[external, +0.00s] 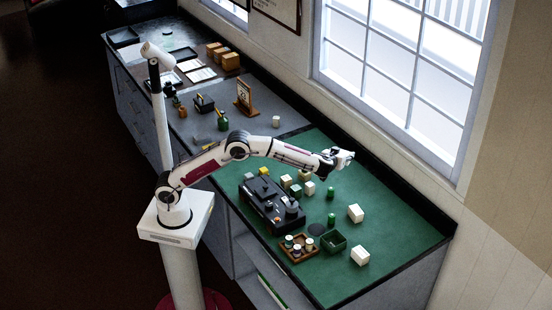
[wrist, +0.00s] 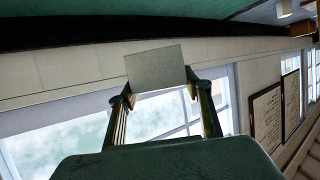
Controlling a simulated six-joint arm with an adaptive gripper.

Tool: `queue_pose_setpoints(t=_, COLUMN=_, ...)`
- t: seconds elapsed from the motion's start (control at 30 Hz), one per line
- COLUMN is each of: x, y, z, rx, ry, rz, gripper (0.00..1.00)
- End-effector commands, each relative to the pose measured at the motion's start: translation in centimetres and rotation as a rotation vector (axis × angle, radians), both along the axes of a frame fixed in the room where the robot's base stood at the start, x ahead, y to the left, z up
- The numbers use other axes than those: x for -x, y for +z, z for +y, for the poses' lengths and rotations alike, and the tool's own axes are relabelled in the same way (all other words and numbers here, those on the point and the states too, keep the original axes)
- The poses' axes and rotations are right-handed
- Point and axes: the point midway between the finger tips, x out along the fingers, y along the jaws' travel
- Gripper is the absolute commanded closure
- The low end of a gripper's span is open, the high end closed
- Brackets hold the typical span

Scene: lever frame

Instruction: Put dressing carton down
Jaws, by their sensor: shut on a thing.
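A pale, square-faced carton (wrist: 154,67) sits between the fingertips of my gripper (wrist: 160,84) in the wrist view, with a finger on each side. It appears to be the dressing carton, though no label shows. In the external view my gripper (external: 341,157) is raised above the far part of the green worktop (external: 400,222), near the window wall. The held carton is too small there to tell apart clearly from the gripper. Nothing supports the carton from below in the wrist view.
White boxes (external: 355,213) and (external: 360,256) stand on the right of the green top. A black device (external: 262,205), a brown tray of jars (external: 299,248), a green open bin (external: 333,241) and small blocks stand nearer the middle. Clear green surface lies at far right.

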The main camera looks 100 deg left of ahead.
Motion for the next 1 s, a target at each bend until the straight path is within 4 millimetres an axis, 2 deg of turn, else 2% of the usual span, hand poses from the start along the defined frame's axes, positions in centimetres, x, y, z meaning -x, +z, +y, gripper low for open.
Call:
queue_pose_setpoints(t=0.03, x=0.8, y=0.2, z=1.8, rx=0.000, ry=0.015, rz=0.000, gripper=0.72)
queue_pose_setpoints(t=0.1, x=1.8, y=0.4, z=4.0, rx=-0.001, ry=0.029, rz=0.000, gripper=0.72)
queue_pose_setpoints(t=0.4, x=6.6, y=1.2, z=12.7, rx=-0.001, ry=0.081, rz=0.001, gripper=0.72)
queue_pose_setpoints(t=0.7, x=12.2, y=1.5, z=20.5, rx=-0.001, ry=0.111, rz=0.000, gripper=0.72)
queue_pose_setpoints(t=1.0, x=18.3, y=1.0, z=27.1, rx=0.000, ry=0.112, rz=0.002, gripper=0.72)
